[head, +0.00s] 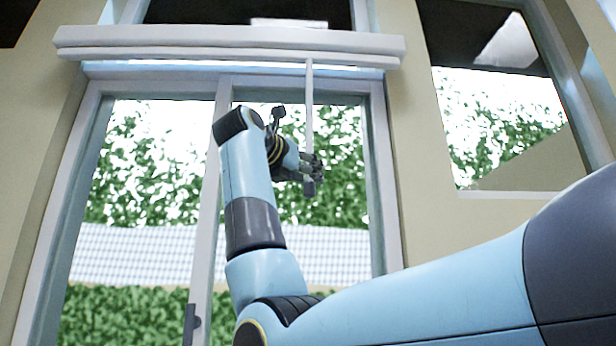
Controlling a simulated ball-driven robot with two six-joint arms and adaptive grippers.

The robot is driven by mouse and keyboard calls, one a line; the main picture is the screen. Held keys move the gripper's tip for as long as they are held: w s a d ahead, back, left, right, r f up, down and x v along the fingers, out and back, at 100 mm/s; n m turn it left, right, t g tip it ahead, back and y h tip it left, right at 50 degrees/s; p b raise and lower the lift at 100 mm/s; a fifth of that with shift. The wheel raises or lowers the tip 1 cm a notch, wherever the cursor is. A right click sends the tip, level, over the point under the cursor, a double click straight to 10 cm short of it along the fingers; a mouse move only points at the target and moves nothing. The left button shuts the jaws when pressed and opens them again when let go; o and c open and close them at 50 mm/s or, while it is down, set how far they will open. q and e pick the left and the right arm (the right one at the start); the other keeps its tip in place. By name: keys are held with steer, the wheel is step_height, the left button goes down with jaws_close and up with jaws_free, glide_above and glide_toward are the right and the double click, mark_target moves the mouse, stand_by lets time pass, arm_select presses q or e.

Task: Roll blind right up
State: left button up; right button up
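The blind (225,55) is a white bar tucked close under a white box at the top of the glass door, with no lowered cloth showing over the panes. A thin pale pull strap (309,105) hangs from the bar, right of centre, and a small dark end piece (309,188) shows at its bottom. My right gripper (309,166) is at the strap's lower part. Its dark fingers look closed around the strap, just above the end piece, though they are small in the view. My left gripper is not in view.
The glass door (338,250) stands behind my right arm, with a pale frame and a dark handle (190,325) low down. A second window (500,110) is in the wall at the right. Hedge and a light fence show outside. The space left of my arm is clear.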

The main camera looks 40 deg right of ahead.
steer(key=shift+o, duration=0.5)
steer(key=shift+s+d+f, duration=0.1)
steer(key=shift+d+f, duration=0.05)
steer(key=shift+d, duration=0.25)
steer(key=v, duration=1.2)
